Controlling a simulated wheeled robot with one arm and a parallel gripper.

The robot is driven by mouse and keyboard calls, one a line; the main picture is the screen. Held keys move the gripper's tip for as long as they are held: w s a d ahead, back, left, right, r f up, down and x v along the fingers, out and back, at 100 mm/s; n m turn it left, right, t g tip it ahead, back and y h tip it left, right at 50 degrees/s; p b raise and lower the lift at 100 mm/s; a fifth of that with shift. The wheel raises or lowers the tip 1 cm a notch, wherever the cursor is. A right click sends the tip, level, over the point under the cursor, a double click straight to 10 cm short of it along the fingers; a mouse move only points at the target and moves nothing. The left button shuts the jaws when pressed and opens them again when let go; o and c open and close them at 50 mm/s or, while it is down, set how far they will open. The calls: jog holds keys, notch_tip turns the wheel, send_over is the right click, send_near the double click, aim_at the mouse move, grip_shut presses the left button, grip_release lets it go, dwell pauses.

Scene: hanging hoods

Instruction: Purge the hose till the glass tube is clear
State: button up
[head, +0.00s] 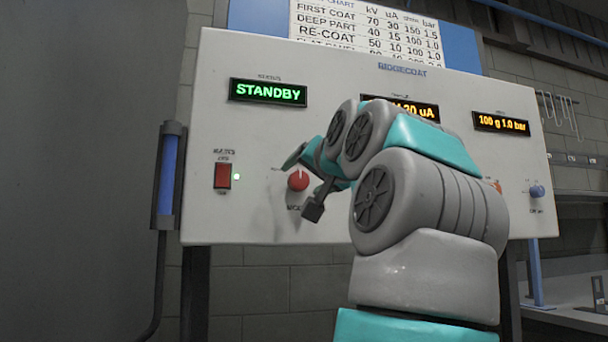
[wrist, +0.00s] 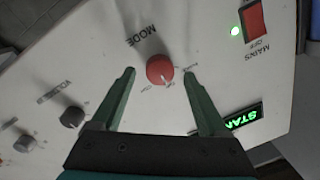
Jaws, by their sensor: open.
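The glass tube (head: 167,175) stands upright in a dark frame at the panel's left edge, and blue fills its visible length. A dark hose runs below it. The red MODE knob (head: 298,181) is on the white control panel (head: 255,140). Its white pointer mark is turned up in the head view. My gripper (head: 303,184) is open at the panel. In the wrist view, its fingers stand on either side of the red knob (wrist: 159,69) with gaps, empty. The status display (head: 268,92) reads STANDBY in green.
The red mains switch (head: 222,176) has a lit green lamp beside it. The right display (head: 501,123) reads 100 g 1.0 bar; my arm partly hides the middle one (head: 425,110). Grey knobs (wrist: 72,117) lie left of the gripper in the wrist view.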

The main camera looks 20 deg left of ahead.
jog(key=shift+w+a, duration=0.35)
jog(key=shift+w, duration=0.05)
grip_shut()
dwell(0.5)
